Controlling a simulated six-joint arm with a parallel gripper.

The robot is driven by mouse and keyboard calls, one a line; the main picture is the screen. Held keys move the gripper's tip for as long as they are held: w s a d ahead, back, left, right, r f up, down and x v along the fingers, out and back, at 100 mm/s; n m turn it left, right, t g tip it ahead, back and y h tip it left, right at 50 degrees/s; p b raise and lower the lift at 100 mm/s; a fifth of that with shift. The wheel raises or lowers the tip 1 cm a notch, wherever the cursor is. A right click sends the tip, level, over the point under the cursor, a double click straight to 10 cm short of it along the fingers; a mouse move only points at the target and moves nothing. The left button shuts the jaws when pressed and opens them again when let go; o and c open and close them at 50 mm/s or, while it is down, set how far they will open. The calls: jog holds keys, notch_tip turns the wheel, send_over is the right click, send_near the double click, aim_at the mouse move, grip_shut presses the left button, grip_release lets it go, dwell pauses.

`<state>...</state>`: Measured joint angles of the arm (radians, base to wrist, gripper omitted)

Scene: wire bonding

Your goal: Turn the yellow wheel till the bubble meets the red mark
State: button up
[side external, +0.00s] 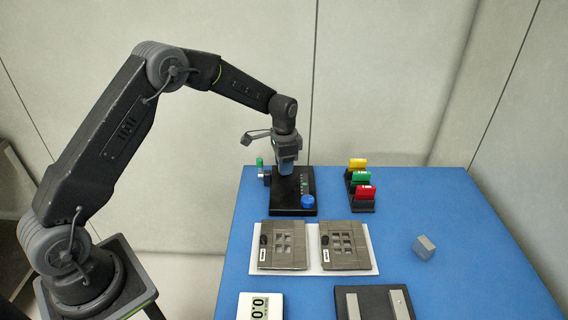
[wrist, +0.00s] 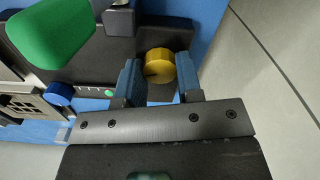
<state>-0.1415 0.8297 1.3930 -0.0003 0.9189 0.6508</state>
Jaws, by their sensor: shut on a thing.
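The yellow wheel (wrist: 160,66) sits between the two blue fingers of my gripper (wrist: 158,72) in the wrist view, and the fingers are shut on it. In the side external view my gripper (side external: 287,167) points down at the back of the black device (side external: 285,198) and hides the wheel. A small green spot (wrist: 110,92), perhaps the bubble, shows on a strip of pale marks beside the wheel. I cannot make out the red mark.
A blue knob (side external: 307,201) is on the device's front corner. A green-topped lever (side external: 260,163) stands at its left. A rack with yellow, green and red cards (side external: 361,205) stands right. A white tray (side external: 313,230) lies in front. A grey block (side external: 424,247) lies at right.

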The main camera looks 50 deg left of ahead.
dwell(0.4)
jog(key=o, duration=0.7)
jog(key=shift+c, duration=0.2)
notch_tip(320, 180, up, 14)
